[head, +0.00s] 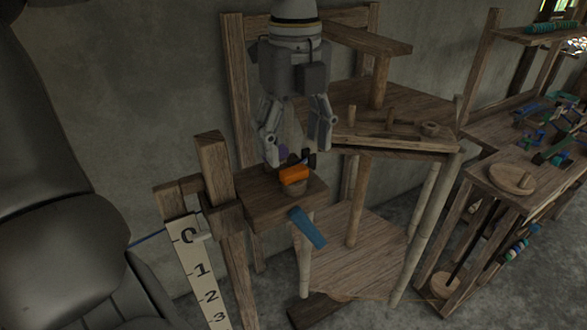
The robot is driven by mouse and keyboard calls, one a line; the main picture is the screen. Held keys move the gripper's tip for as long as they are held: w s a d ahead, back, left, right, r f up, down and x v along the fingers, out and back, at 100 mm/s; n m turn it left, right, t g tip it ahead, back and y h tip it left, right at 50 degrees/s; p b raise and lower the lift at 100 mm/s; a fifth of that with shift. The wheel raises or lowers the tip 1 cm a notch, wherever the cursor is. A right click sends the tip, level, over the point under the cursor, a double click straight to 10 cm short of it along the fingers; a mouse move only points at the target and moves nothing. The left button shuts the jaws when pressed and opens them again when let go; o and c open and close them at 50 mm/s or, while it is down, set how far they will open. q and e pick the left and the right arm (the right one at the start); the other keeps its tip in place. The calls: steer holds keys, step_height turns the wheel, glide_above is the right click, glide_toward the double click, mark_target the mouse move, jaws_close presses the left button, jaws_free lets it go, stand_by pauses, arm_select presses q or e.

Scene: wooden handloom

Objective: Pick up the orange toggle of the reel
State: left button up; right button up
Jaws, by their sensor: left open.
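The orange toggle (293,174) is a small bright block on top of the reel (297,187), which stands on a small wooden shelf (256,198) of the loom. My left gripper (297,157) hangs down from above, with its two fingers spread apart. The fingertips are just above and around the toggle's place in the picture; I cannot tell the exact gap. Small dark and purple parts show between the fingers, behind the toggle. My right gripper is not in view.
A blue strip (307,228) hangs at the shelf's front. A wooden post (222,220) and a numbered white scale (200,270) stand to the left. A wooden table with bars (400,150) is behind right. A bench (535,150) with colored spools stands far right.

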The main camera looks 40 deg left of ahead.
mark_target(294, 170)
arm_select(q)
steer(key=shift+s+d+f+p, duration=0.1)
steer(key=shift+f+p, duration=0.45)
steer(key=shift+f, duration=0.1)
step_height(294, 170, down, 4)
steer(key=shift+r+p, duration=0.25)
steer(key=shift+p, duration=0.4)
steer(key=shift+a+f, duration=0.2)
steer(key=shift+f, duration=0.05)
steer(key=shift+d, duration=0.1)
steer(key=c, duration=0.8)
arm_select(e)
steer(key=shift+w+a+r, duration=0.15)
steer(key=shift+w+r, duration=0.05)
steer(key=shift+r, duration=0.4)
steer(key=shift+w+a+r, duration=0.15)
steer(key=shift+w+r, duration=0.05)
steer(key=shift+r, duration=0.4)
